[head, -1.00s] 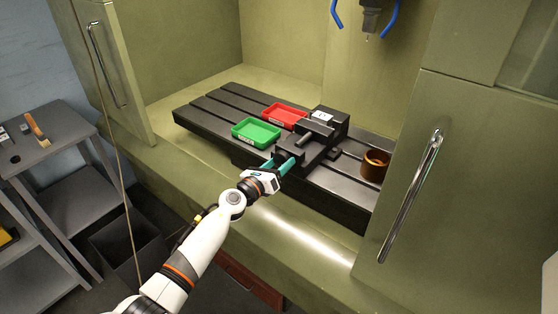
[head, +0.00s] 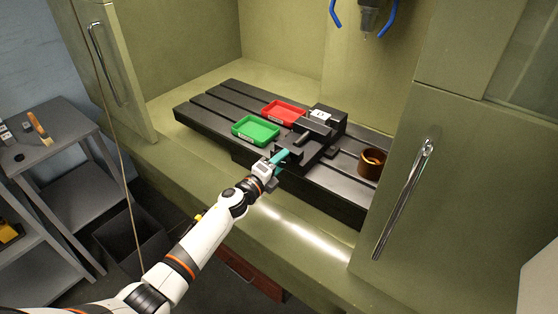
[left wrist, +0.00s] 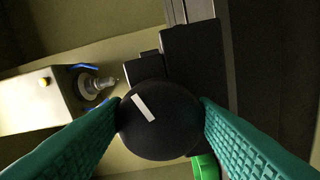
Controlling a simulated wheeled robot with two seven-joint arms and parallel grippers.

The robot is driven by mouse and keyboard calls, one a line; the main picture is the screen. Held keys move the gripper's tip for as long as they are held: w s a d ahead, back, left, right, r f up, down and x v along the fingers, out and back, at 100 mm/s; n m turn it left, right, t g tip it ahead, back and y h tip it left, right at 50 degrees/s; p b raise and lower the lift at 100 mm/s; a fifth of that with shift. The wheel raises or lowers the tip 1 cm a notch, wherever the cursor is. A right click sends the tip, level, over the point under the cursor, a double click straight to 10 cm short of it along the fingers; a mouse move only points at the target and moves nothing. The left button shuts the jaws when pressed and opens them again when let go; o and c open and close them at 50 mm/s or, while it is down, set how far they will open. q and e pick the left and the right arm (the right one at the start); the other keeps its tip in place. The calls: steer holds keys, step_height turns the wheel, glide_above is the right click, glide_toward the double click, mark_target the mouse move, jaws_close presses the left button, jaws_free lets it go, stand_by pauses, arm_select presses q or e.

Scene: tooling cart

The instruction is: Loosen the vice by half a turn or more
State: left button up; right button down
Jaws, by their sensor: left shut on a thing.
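The dark vice (head: 316,128) sits on the slotted machine table, with a white label on its back block. Its round black knob (left wrist: 160,122) faces the left wrist camera and carries a white mark that leans to the left at its top. My left gripper (head: 282,157), with teal ridged fingers, is shut on this knob at the front of the vice. In the left wrist view one finger touches each side of the knob. In the head view the fingers hide most of the knob. My right gripper is not in view.
A green tray (head: 256,140) and a red tray (head: 284,122) lie left of the vice on the machine table (head: 200,119). A brown round pot (head: 372,163) stands to its right. Cabinet doors flank the opening. A spindle (head: 369,18) hangs above.

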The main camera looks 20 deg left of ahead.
arm_select(q)
steer(key=m+b, duration=0.2)
steer(key=m, duration=0.8)
steer(key=m+b, duration=0.3)
steer(key=m, duration=0.8)
steer(key=shift+a+f, duration=0.2)
stand_by(2.6)
